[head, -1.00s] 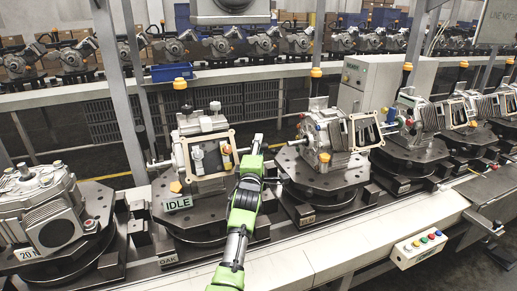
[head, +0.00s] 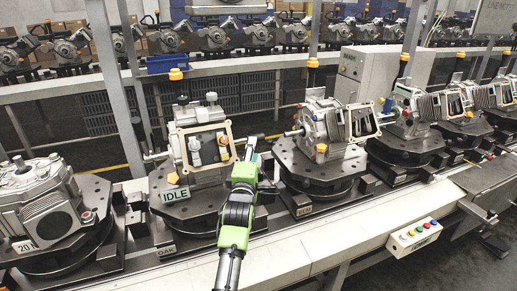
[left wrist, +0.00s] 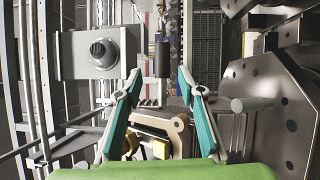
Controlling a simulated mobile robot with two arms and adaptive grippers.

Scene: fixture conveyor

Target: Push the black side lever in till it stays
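In the head view a dark bar (head: 258,136) sticks out right of the tan-framed housing (head: 205,128), just above my fingers. The tan frame (left wrist: 175,140) also shows between the fingers. My right gripper is not in view.
Another fixture (head: 320,190) with a metal housing stands close on the right, and a gearbox (head: 38,205) stands on the left fixture. A button box (head: 414,237) sits on the front ledge (head: 345,235). A vertical post (head: 110,90) rises behind the IDLE fixture.

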